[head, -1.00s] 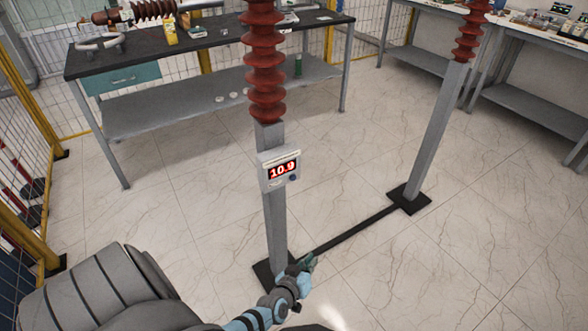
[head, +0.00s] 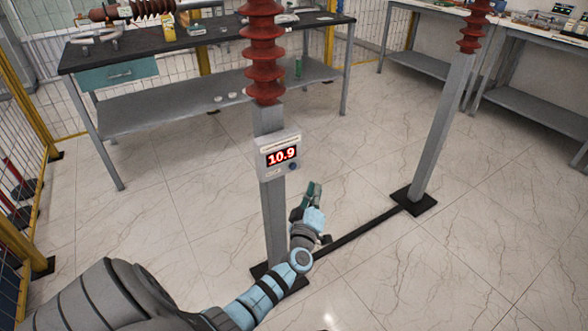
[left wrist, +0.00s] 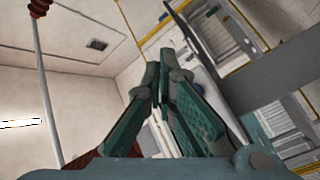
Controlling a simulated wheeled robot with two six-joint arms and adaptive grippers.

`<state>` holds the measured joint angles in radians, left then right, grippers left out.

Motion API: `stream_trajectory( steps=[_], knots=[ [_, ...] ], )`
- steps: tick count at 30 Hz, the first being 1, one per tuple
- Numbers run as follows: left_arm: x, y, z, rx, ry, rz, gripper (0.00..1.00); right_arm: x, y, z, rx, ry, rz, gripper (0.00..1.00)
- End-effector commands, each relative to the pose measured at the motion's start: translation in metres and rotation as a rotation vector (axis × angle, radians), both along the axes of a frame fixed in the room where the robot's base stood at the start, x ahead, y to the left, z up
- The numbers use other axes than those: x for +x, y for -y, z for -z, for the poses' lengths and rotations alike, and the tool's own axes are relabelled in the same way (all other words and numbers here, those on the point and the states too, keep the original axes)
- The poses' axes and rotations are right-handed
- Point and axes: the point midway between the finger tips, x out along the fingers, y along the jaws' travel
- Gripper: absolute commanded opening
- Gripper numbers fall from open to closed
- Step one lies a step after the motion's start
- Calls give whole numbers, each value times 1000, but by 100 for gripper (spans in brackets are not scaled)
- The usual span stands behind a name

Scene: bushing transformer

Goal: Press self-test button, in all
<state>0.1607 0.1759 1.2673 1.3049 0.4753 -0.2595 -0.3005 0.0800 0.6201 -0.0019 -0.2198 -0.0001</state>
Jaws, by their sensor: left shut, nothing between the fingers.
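A small grey meter box (head: 279,156) is fixed to the front post below the red insulator. Its red display reads 10.9. A dark round button (head: 293,166) sits at its lower right. My left gripper (head: 315,187) is to the right of the post, a little lower than the box and apart from it in the picture. It points upward. In the left wrist view the green fingers (left wrist: 165,55) come together at the tips, shut with nothing between them. The box does not show clearly in that view. My right gripper is not in view.
The post (head: 273,215) stands on a dark base, joined by a black floor bar (head: 365,231) to a second post (head: 440,135) at the right. A workbench (head: 130,54) stands behind. The tiled floor (head: 450,270) at the right is clear.

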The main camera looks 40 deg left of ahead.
Motion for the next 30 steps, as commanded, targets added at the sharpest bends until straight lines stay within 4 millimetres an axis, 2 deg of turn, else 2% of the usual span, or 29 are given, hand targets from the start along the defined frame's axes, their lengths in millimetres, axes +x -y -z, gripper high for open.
stream_trajectory(
  steps=[9,13,18,30],
  knots=[
    [13,-45,2,3,0,0,0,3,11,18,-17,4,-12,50],
    [17,-58,1,2,0,1,0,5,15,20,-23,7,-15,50],
    [19,-65,1,0,0,0,0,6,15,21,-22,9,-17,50],
    [19,-66,0,0,0,0,0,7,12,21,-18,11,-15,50]
  ],
)
